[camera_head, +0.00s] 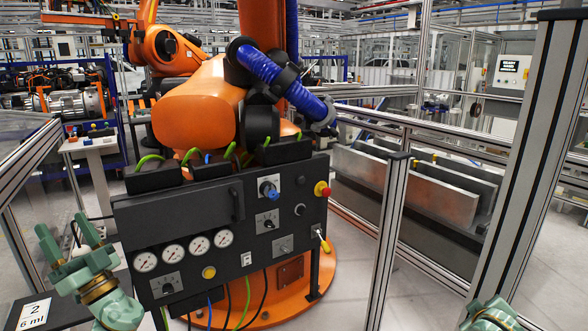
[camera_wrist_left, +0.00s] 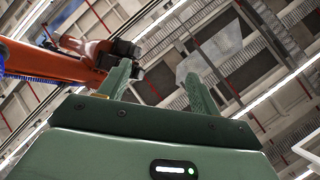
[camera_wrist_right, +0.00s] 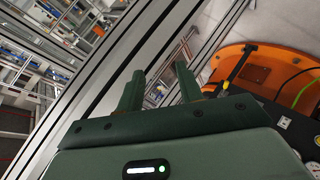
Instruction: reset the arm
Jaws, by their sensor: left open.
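A large orange industrial arm (camera_head: 200,105) stands behind a black control panel (camera_head: 205,225). The panel carries a blue knob (camera_head: 269,189), a red button on a yellow collar (camera_head: 322,189), a yellow button (camera_head: 208,272), a yellow-tipped lever (camera_head: 321,239), rotary switches and several white gauges (camera_head: 172,256). My left gripper (camera_head: 68,238) is open and empty, pointing up left of the panel; its spread fingers show in the left wrist view (camera_wrist_left: 157,78). My right gripper is mostly cut off at the bottom right of the head view. In the right wrist view (camera_wrist_right: 158,84) its fingers are apart and empty.
A metal fence post (camera_head: 391,240) stands right of the panel, with a thicker post (camera_head: 535,150) further right. A table with a "2 / 6 ml" card (camera_head: 34,314) is at the lower left. The orange round base (camera_head: 285,293) spreads under the panel.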

